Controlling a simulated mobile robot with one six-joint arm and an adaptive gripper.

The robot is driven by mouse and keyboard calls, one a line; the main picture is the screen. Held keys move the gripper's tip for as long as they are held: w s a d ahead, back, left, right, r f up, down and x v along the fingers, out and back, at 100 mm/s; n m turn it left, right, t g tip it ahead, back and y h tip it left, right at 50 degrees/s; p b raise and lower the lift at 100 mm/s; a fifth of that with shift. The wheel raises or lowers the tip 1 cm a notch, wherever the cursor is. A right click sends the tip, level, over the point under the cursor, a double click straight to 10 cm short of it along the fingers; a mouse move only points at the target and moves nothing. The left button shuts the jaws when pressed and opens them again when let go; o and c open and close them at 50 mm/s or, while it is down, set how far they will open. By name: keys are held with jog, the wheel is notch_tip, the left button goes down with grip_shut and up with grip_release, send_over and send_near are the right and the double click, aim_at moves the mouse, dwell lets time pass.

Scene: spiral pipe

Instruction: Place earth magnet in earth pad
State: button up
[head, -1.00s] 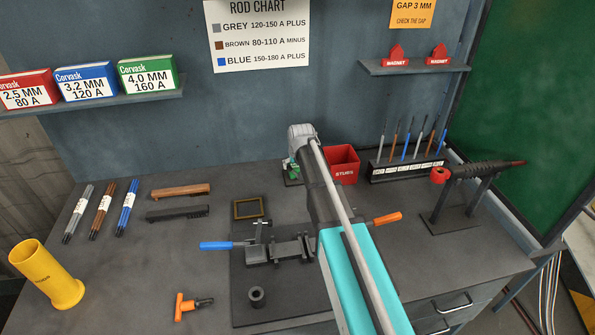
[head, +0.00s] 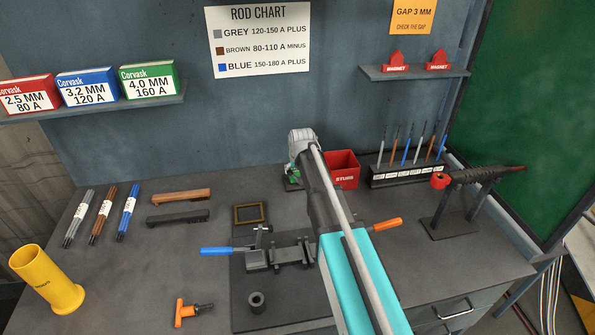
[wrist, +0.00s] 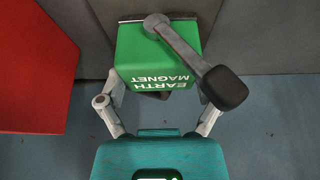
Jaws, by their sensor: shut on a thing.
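The earth magnet is a green block with white lettering and a dark-knobbed grey lever, and it fills the upper middle of the wrist view (wrist: 155,55). My gripper (wrist: 158,88) is shut on it, one finger on each side. In the head view the magnet shows as a small green patch (head: 292,176) behind my arm, left of the red bin. My arm hides much of it, and I cannot tell whether it touches the bench. A square brass-framed dark pad (head: 250,206), apparently the earth pad, lies flat on the bench, nearer and to the left, with nothing on it.
The red stubs bin (head: 344,168) stands close to the right of the magnet. The clamp fixture with blue and orange handles (head: 280,252) lies just in front of the pad. The rod rack (head: 405,172) and torch stand (head: 450,215) are at right. Bench left of the pad holds tools.

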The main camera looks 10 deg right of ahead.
aim_at(297, 169)
jog(key=shift+r+p, duration=1.45)
jog(key=shift+r, duration=0.1)
jog(key=s+a+r+p, duration=0.2)
jog(key=s+r+p, duration=0.2)
jog(key=s+r, duration=0.1)
jog(key=s+a+r+p, duration=0.2)
jog(key=s+r+p, duration=0.2)
jog(key=s, duration=0.4)
jog(key=shift+s+a+r+p, duration=0.15)
jog(key=shift+a+r+p, duration=0.15)
jog(key=shift+p, duration=0.5)
jog(key=shift+s, duration=0.2)
